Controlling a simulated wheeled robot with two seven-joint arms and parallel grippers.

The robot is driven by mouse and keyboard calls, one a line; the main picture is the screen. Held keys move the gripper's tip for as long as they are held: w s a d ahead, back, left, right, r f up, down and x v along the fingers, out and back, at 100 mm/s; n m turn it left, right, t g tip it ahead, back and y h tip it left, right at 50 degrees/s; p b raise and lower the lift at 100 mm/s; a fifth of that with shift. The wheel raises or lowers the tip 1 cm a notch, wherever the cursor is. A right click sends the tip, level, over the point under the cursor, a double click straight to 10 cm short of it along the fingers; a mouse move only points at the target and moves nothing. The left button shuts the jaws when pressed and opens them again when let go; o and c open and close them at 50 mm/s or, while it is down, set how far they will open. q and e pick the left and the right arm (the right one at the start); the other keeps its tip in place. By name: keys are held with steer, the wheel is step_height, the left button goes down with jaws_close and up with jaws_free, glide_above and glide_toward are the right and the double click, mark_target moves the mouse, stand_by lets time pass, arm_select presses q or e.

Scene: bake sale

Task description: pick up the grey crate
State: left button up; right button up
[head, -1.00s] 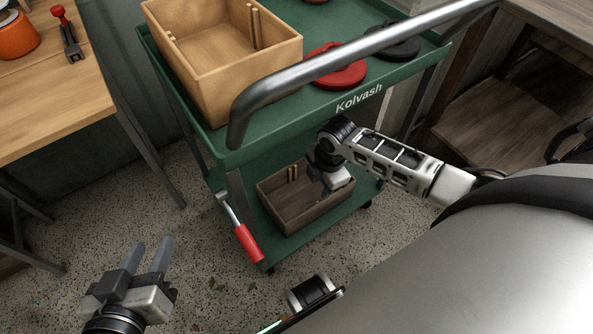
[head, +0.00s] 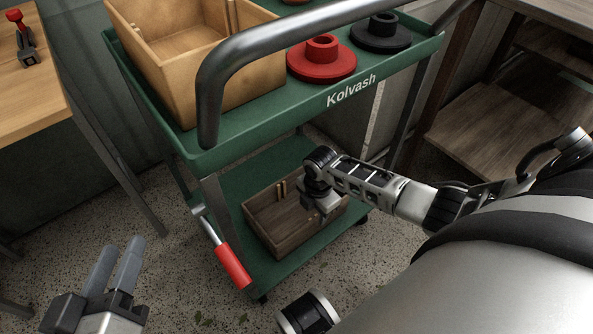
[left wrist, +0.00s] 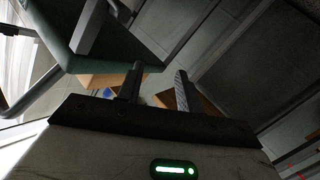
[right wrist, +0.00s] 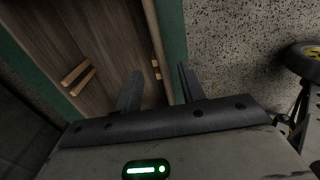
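The grey crate (head: 270,225) is a grey-brown wooden box with short pegs inside. It sits on the lower shelf of the green cart. My right gripper (head: 327,212) is at the crate's near right side, and my arm hides part of that side. In the right wrist view the crate (right wrist: 105,40) fills the upper left. The open fingers of my right gripper (right wrist: 160,78) appear on either side of its wall; I cannot tell how deep they are or whether they touch. My left gripper (head: 117,262) is open and empty over the floor, left of the cart.
The green cart (head: 190,150) has a grey push bar (head: 290,45) above the shelf. Its top holds a tan crate (head: 235,80), a red disc (head: 322,65) and a black disc (head: 380,38). A wooden table (head: 30,90) stands left; wooden shelving (head: 500,125) stands right.

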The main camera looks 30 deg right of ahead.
mark_target(314, 218)
steer(key=f+b, duration=0.1)
steer(key=f, duration=0.1)
steer(key=f+b, duration=0.1)
steer(key=f, duration=0.1)
steer(key=shift+a+f+b, duration=0.2)
steer(key=shift+f+b, duration=0.05)
steer(key=shift+b, duration=0.1)
steer(key=shift+f, duration=0.1)
arm_select(q)
steer(key=shift+w+r+t+h, duration=0.25)
steer(key=shift+r+t, duration=0.15)
steer(key=shift+r, duration=0.15)
steer(key=shift+w+r+t+h, duration=0.25)
steer(key=shift+r+t, duration=0.15)
steer(key=shift+r, duration=0.1)
arm_select(e)
jaws_close()
steer(key=shift+w, duration=0.1)
